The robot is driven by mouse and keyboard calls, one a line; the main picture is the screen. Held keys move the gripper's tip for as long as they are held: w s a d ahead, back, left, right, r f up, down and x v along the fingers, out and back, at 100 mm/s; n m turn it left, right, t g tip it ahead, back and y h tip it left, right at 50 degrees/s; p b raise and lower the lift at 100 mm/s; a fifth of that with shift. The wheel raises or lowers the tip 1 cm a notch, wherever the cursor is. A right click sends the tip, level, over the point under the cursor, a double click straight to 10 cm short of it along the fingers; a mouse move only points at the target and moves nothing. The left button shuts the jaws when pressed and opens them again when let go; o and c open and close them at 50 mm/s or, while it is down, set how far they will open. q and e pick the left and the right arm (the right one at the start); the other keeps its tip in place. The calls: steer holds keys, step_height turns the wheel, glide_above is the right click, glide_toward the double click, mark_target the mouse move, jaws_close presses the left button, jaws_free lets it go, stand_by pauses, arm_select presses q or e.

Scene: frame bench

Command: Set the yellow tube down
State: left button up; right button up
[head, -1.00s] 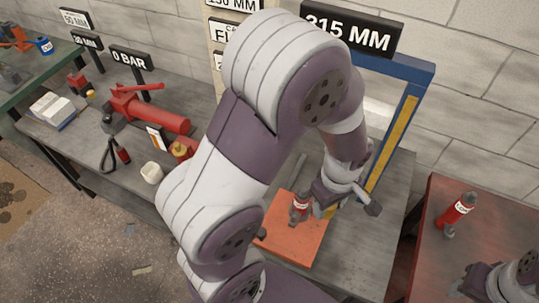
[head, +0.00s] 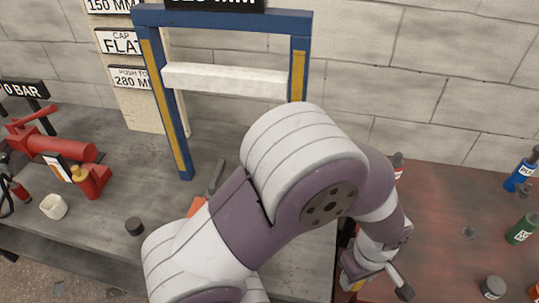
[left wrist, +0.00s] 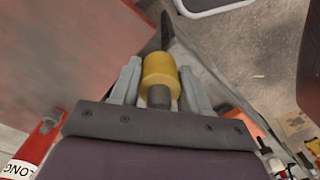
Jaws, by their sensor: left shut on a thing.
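My left gripper (head: 372,280) is shut on the yellow tube, a short yellow cylinder (left wrist: 160,69) that sits between its two fingers in the left wrist view. A dark narrow part sticks out beyond the tube, and a grey stub shows on the near side. In the head view the gripper is at the right edge of the grey bench, by the reddish bench (head: 450,215), and the tube is mostly hidden. In the left wrist view the floor shows below and past the tube, so it is held in the air. My right gripper is out of view.
A blue press frame (head: 176,110) with a white crossbar (head: 225,80) stands on the grey bench (head: 110,225). A red pump (head: 50,148) and white cup (head: 53,206) are left. Blue (head: 521,170) and green bottles (head: 522,229) stand right.

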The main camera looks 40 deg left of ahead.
arm_select(q)
steer(key=shift+a, duration=0.15)
steer(key=w+a+f, duration=0.1)
steer(key=a+f, duration=0.1)
steer(key=a, duration=0.1)
steer(key=w+a+f, duration=0.1)
steer(key=a+f, duration=0.1)
steer(key=a, duration=0.2)
steer(key=w+a+f+b, duration=0.1)
steer(key=a+f, duration=0.2)
steer(key=a, duration=0.1)
steer(key=shift+w+a, duration=0.15)
steer(key=shift+w, duration=0.2)
step_height(320, 180, down, 4)
steer(key=shift+r+b, duration=0.2)
steer(key=shift+b, duration=0.15)
steer(key=shift+f, duration=0.2)
steer(key=shift+f, duration=0.1)
steer(key=o, duration=1.2)
